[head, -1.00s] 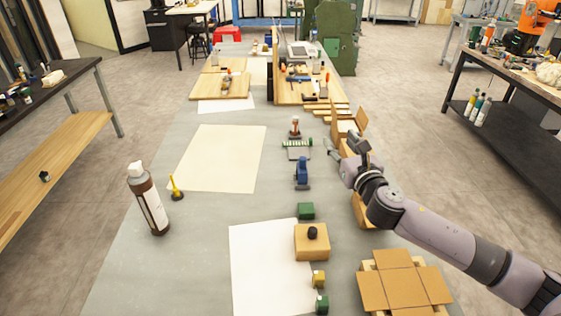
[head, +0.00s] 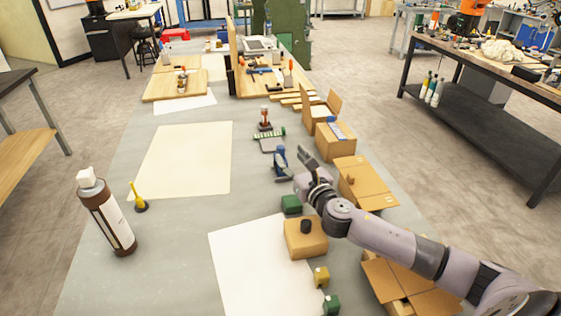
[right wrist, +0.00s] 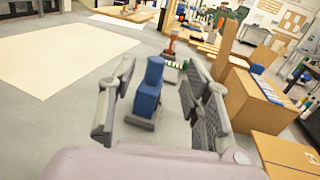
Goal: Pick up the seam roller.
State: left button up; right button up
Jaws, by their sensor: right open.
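A blue upright tool on a dark grey base (head: 280,158), which I take to be the seam roller, stands on the grey table. In the right wrist view the blue tool (right wrist: 150,88) stands between and beyond the spread fingers, with clear gaps on both sides. My right gripper (head: 304,166) is open and empty, just right of the tool in the head view; it also shows in the right wrist view (right wrist: 160,80). My left gripper is not in view.
A red-topped tool (head: 265,117) and a green toothed strip (head: 269,134) stand behind. Cardboard boxes (head: 365,182) line the right edge. A brown bottle (head: 108,218) stands left.

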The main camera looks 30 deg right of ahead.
aim_at(283, 150)
jog(key=shift+w+f, duration=0.7)
jog(key=shift+w, duration=0.25)
jog(key=w, duration=0.6)
jog(key=shift+d+p, duration=0.1)
jog(key=shift+p, duration=0.25)
jog(key=shift+s, duration=0.1)
jog(key=shift+c, duration=0.6)
grip_shut()
jog(key=shift+r, duration=0.1)
